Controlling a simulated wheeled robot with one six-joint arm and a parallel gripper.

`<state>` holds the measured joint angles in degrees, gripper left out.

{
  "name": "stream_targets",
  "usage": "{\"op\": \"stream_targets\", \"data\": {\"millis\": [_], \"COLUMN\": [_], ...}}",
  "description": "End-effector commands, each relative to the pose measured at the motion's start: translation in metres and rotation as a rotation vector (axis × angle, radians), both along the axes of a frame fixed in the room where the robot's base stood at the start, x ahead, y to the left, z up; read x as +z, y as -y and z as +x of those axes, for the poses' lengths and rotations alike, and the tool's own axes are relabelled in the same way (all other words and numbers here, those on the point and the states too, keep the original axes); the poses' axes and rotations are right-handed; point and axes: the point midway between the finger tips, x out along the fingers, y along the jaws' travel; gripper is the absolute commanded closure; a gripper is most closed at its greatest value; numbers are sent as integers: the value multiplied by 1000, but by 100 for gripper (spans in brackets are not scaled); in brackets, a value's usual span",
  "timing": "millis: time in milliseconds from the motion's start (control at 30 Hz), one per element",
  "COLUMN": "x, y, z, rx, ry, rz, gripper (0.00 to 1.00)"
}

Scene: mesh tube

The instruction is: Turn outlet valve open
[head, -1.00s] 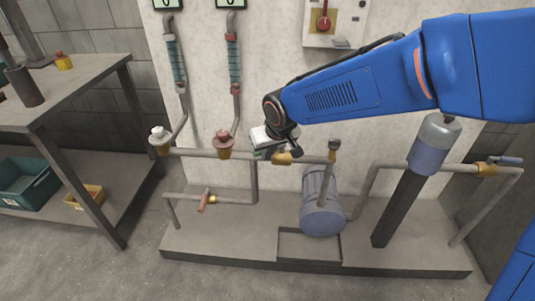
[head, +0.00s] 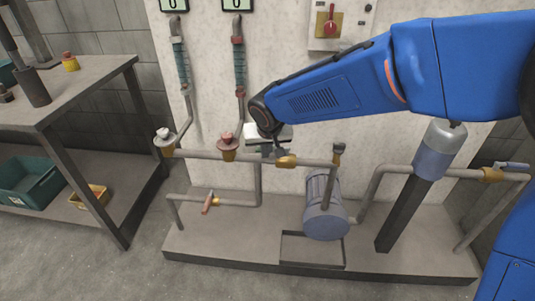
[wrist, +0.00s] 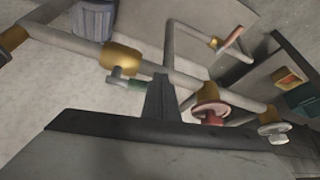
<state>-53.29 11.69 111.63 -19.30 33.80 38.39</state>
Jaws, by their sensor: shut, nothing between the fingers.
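A brass valve (head: 286,161) sits on the upper horizontal pipe, right of my gripper in the head view. In the wrist view its brass body (wrist: 121,56) has a grey stem and a short green lever, partly hidden behind the dark fingers. My gripper (wrist: 160,78) is shut and empty, its tips overlapping the pipe beside that lever; contact cannot be told. In the head view my gripper (head: 272,146) is mostly hidden by the wrist. Another brass valve with a blue lever (head: 513,165) is at the far right. No label shows which one is the outlet.
A red handwheel (head: 228,142) and a white handwheel (head: 163,133) stand left along the pipe. An orange-handled valve (head: 209,202) is on the lower pipe. A workbench (head: 95,88) is at left.

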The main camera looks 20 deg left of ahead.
Motion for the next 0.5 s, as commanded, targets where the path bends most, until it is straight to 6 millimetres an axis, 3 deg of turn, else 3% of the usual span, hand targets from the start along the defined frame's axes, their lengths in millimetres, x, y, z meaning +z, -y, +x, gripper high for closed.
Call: {"op": "stream_targets", "data": {"millis": [500], "x": [0], "y": [-7], "z": [7], "rx": [1], "ry": [-1], "rz": [-1], "gripper": [100]}}
